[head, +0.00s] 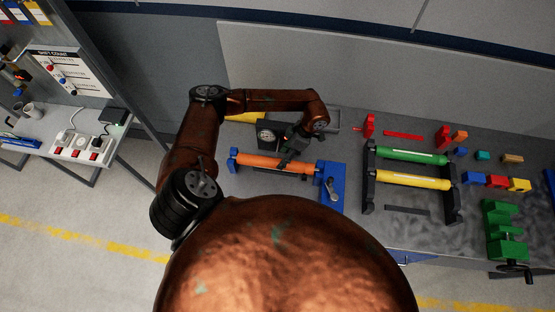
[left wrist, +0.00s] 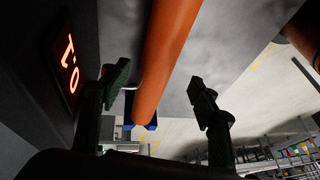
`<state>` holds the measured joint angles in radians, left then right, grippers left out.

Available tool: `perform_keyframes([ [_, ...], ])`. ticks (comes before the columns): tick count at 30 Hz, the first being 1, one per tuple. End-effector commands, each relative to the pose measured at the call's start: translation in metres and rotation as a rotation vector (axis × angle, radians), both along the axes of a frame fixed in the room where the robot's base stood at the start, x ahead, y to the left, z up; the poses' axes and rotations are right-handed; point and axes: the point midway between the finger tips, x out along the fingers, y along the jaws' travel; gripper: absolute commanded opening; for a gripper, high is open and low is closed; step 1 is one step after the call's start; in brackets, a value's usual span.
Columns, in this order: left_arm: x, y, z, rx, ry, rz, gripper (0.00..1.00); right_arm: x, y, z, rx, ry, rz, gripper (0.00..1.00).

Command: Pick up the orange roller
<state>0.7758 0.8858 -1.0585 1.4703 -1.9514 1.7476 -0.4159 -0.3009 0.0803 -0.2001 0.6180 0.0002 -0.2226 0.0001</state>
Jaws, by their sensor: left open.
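The orange roller (head: 262,162) lies across blue end supports (head: 330,190) on the grey bench. My left gripper (head: 288,158) reaches down over the right part of the roller from behind. In the left wrist view the orange roller (left wrist: 168,50) runs lengthwise between the two dark fingers of my left gripper (left wrist: 160,92). The fingers are spread apart, with a visible gap to the roller on the right side. I cannot tell whether the left finger touches it. A blue support (left wrist: 140,125) shows at the roller's lower end. My right gripper is not in view.
A rack with a green roller (head: 410,155) and a yellow roller (head: 410,179) stands to the right. Small coloured blocks (head: 497,181) and a green vise (head: 505,232) lie farther right. A round gauge (head: 267,136) stands behind the orange roller. A wall closes the bench's back.

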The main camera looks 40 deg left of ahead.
Motion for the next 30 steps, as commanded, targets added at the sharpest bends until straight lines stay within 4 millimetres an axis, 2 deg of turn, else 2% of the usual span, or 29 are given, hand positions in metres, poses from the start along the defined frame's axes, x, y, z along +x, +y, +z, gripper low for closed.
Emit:
perform_keyframes([
  [7, -0.009, 0.011, -0.023, -0.001, 0.005, 0.004, 0.56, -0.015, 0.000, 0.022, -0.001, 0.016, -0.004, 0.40],
  [12, -0.016, 0.018, -0.044, -0.001, 0.004, 0.005, 0.56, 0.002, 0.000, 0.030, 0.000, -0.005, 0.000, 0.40],
  [15, -0.017, 0.019, -0.049, -0.001, 0.002, 0.004, 0.56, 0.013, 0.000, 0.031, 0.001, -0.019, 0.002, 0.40],
  [21, -0.017, 0.019, -0.050, -0.001, 0.001, 0.004, 0.56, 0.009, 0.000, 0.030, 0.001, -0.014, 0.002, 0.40],
  [30, -0.017, 0.019, -0.050, -0.001, 0.001, 0.004, 0.35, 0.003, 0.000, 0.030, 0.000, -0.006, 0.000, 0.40],
])
